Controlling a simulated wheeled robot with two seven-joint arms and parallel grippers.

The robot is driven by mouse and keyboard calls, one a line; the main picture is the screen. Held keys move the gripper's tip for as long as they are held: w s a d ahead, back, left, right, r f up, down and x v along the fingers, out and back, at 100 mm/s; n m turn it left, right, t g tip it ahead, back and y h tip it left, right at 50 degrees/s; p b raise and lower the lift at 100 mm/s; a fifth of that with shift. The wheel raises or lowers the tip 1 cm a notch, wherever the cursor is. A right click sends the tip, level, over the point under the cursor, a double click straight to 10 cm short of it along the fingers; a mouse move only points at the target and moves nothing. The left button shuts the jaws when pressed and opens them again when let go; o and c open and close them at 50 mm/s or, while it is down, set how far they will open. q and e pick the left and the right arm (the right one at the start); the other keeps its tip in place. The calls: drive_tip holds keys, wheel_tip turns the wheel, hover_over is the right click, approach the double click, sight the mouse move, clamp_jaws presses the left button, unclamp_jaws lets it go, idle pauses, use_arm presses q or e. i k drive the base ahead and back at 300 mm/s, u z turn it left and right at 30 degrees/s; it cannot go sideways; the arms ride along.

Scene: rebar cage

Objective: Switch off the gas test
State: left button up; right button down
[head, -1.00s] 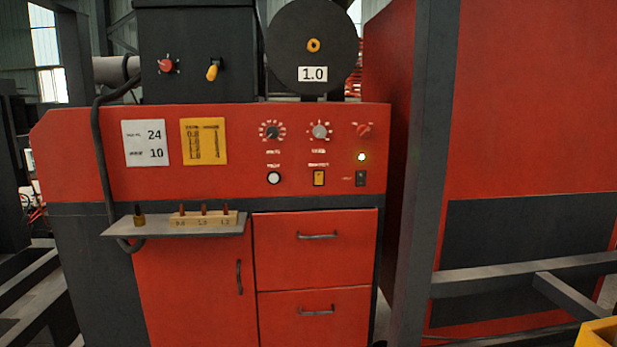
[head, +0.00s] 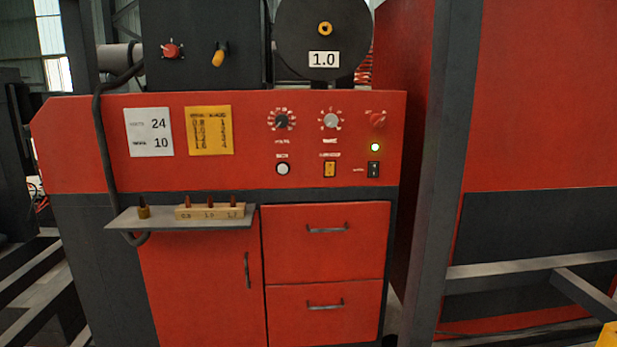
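The red machine panel (head: 75,150) stands in front of me. On its right half, a lower row holds a round white button (head: 283,169), an amber rocker switch (head: 329,169) and a black rocker switch (head: 374,170). The labels are too blurred to read, so I cannot tell which one is the gas test. The position of the amber rocker is unclear. A small indicator lamp (head: 375,147) glows pale green above the black rocker. Neither of my grippers is in view.
Above the lower row are a black knob (head: 282,121), a grey knob (head: 330,121) and a red knob (head: 377,119). A small shelf (head: 150,222) with tips juts out at lower left. A dark post (head: 440,190) stands right of the machine.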

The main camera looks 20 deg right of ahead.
sight(329, 166)
drive_tip(key=i, duration=1)
